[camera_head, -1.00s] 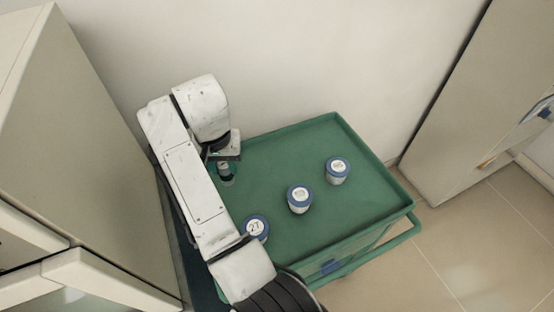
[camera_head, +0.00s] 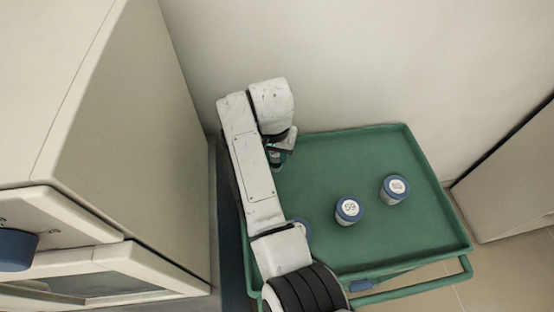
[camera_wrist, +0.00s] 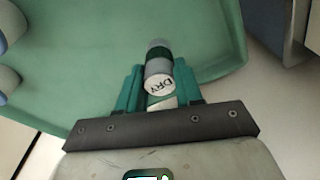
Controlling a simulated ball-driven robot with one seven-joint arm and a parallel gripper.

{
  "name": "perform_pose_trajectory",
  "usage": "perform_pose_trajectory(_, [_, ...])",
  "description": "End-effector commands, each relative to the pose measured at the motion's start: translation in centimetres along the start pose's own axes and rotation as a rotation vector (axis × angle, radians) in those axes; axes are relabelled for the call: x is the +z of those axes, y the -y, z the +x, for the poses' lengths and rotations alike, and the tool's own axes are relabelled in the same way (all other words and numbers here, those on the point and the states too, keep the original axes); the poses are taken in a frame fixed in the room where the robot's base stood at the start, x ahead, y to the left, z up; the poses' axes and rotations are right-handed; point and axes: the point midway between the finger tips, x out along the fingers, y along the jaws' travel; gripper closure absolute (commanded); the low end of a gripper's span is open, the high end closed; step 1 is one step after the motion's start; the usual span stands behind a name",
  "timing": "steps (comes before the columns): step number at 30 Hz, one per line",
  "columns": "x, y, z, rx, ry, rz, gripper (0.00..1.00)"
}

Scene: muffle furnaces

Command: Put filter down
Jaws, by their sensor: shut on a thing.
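My gripper (camera_head: 278,150) is over the far left corner area of a green cart tray (camera_head: 330,148). In the wrist view its teal fingers (camera_wrist: 158,82) are shut on a small cylinder, the filter (camera_wrist: 159,66), with a white top marked DRY, grey sides and a dark green band. The filter is mostly hidden by my gripper in the head view. I cannot tell whether it touches the tray, which also shows in the wrist view (camera_wrist: 100,50).
Two blue-and-white jars (camera_head: 349,210) (camera_head: 395,190) stand on the tray's right half. A third jar (camera_head: 303,229) is mostly hidden behind my arm. A beige furnace (camera_head: 130,130) stands close on the left. A wall is behind the cart. The tray's middle is clear.

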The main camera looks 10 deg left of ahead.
Motion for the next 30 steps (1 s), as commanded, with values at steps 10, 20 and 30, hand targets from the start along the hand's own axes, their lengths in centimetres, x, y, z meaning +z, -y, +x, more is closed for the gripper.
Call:
perform_pose_trajectory(10, [0.5,0.0,3.6,0.001,0.001,0.0,0.95])
perform_pose_trajectory(20, [0.5,0.0,3.8,0.0,0.001,0.0,0.64])
perform_pose_trajectory(30, [0.5,0.0,3.7,0.0,0.001,0.0,0.39])
